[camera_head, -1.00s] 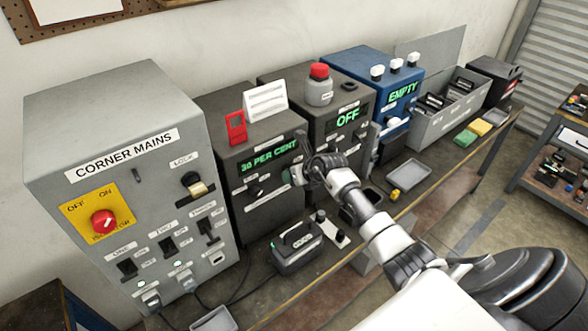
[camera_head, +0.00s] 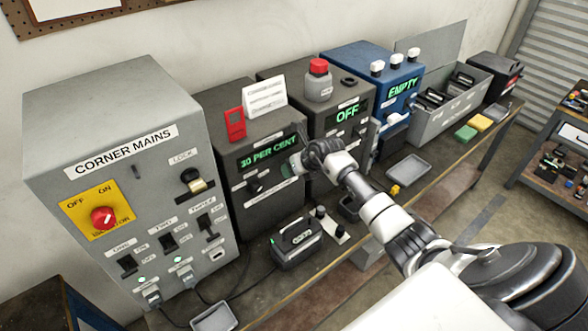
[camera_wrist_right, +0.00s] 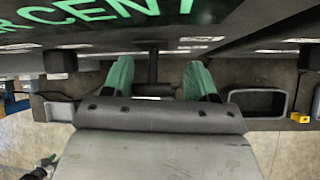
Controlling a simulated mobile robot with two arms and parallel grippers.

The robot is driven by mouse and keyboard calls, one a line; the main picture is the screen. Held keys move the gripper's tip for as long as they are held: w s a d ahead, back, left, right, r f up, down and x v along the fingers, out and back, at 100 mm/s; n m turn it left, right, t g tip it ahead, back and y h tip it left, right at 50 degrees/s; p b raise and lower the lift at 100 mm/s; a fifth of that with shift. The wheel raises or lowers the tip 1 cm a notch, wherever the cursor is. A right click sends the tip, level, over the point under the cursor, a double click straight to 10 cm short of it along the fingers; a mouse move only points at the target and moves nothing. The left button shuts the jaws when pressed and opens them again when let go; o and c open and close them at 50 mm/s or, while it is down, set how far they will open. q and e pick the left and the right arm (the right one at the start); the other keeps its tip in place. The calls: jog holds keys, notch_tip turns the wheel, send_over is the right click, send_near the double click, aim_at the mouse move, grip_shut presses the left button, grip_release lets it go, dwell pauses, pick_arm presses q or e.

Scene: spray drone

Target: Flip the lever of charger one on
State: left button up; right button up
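The dark charger box with a green "30 PER CENT" display (camera_head: 268,153) stands next to the grey corner mains cabinet. I cannot read a charger number on it. My right gripper (camera_head: 290,168) is at the right side of its front, below the display. In the right wrist view my right gripper (camera_wrist_right: 159,80) has its two green fingertips apart. A dark upright post, apparently the lever (camera_wrist_right: 153,66), shows between them, with gaps on both sides. A black knob (camera_head: 254,187) sits left of the gripper on the same front.
The corner mains cabinet (camera_head: 120,120) has a red isolator knob. A second dark box shows "OFF" (camera_head: 347,115), and a blue box shows "EMPTY" (camera_head: 402,88). A black pack (camera_head: 297,240) and a grey tray (camera_head: 408,170) lie on the bench below and right of the gripper.

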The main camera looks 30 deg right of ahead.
jog(key=shift+f, duration=0.1)
jog(key=shift+a, duration=0.2)
jog(key=b+v, duration=0.3)
jog(key=v, duration=0.8)
jog(key=shift+d, duration=0.2)
jog(key=shift+f, duration=0.1)
